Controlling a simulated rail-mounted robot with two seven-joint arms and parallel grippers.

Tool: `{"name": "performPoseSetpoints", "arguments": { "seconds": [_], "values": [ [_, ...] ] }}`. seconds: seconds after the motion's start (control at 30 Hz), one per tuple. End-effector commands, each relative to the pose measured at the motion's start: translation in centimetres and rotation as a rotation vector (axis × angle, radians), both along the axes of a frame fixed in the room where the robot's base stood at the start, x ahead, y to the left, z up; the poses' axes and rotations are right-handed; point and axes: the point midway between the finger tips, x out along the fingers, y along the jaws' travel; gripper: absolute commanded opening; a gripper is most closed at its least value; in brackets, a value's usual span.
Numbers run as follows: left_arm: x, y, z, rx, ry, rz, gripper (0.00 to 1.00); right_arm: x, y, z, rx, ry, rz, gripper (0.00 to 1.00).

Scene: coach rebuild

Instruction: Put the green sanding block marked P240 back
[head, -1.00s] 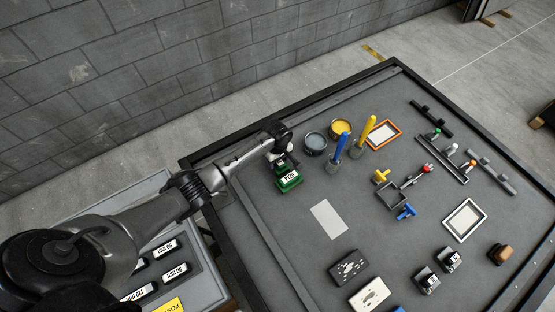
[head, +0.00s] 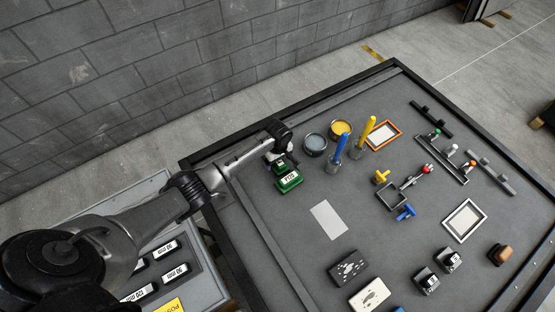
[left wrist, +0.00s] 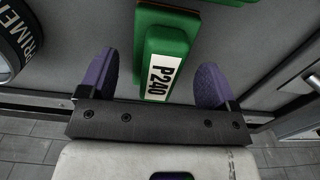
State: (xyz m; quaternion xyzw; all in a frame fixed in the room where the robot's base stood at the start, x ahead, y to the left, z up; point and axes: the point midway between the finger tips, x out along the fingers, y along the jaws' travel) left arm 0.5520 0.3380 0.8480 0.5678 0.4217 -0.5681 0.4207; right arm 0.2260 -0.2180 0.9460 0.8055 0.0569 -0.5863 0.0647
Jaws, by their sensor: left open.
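The green sanding block marked P240 (head: 289,181) sits at the left part of the dark table, near its far left edge. It fills the upper middle of the left wrist view (left wrist: 165,45), its white P240 label facing the camera. My left gripper (head: 280,162) is at the block's far side in the head view. In the left wrist view its two purple fingers (left wrist: 157,68) are spread, one on each side of the block's labelled end, with gaps visible. Whether the fingers reach down past the block's top is hard to tell. My right gripper is not in view.
Two open tins, one grey (head: 315,143) and one yellow (head: 341,128), stand right of the block beside blue (head: 341,145) and yellow (head: 366,130) handled tools. A pale flat rectangle (head: 328,219) lies in front. A grey tray (head: 205,262) with labelled slots is at the lower left.

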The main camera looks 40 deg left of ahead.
Motion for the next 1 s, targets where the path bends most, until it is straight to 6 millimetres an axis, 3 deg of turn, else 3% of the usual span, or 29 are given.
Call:
{"name": "performPoseSetpoints", "arguments": {
  "seconds": [0.4,0.6,0.8,1.0],
  "values": [
    [0.1,0.0,7.5,0.000,-0.003,0.000,0.84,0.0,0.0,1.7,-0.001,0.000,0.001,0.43],
    [0.1,0.0,10.2,-0.001,-0.002,0.001,0.84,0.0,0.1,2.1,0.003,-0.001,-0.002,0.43],
    [0.1,0.0,11.5,0.000,-0.001,0.001,0.84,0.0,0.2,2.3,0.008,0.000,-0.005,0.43],
    [-0.2,-0.2,11.5,-0.001,-0.002,-0.012,0.84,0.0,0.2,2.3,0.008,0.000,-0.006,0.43]
  ]
}}
